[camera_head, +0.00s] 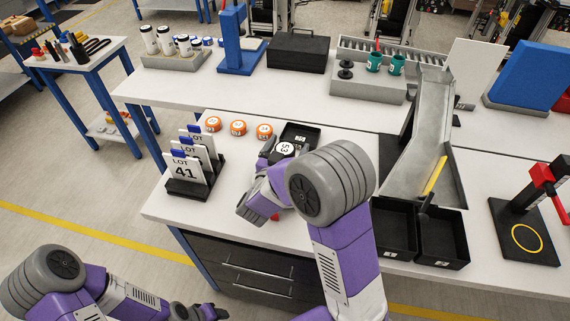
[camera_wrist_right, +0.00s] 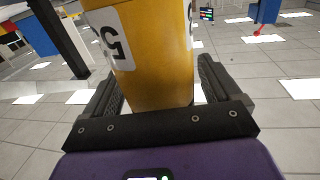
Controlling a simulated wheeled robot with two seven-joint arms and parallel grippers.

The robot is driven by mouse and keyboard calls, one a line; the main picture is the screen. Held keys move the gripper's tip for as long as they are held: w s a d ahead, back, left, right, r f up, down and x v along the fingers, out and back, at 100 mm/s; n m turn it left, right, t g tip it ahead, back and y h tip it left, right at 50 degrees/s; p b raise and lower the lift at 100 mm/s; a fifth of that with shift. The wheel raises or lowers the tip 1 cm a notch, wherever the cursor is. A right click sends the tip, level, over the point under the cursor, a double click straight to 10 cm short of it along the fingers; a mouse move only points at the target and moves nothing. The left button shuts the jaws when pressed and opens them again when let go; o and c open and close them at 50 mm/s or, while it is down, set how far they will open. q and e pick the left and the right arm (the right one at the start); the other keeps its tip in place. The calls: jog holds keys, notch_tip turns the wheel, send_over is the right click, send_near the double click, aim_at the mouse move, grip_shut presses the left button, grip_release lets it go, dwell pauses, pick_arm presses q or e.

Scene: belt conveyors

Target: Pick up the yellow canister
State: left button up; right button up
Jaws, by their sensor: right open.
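The yellow canister (camera_wrist_right: 145,55) fills the middle of the right wrist view, with a white number label on its side. It stands between the two fingers of my right gripper (camera_wrist_right: 160,92), with small gaps beside the fingers. In the head view my right gripper (camera_head: 262,195) is low over the front table, partly behind my own arm. A round white "53" label (camera_head: 285,148) shows just beyond it; I cannot tell whether it belongs to the canister, whose yellow body is hidden there. My left gripper (camera_head: 205,312) is at the bottom edge, away from the table; its jaw state is unclear.
A black rack with LOT cards (camera_head: 190,170) stands left of my right gripper. Several orange-and-white round pieces (camera_head: 238,128) lie behind it. Black bins (camera_head: 442,240) and a metal chute (camera_head: 415,145) are to the right. A small red thing (camera_head: 275,217) shows beside the gripper.

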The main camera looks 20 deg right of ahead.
jog(key=c, duration=1.3)
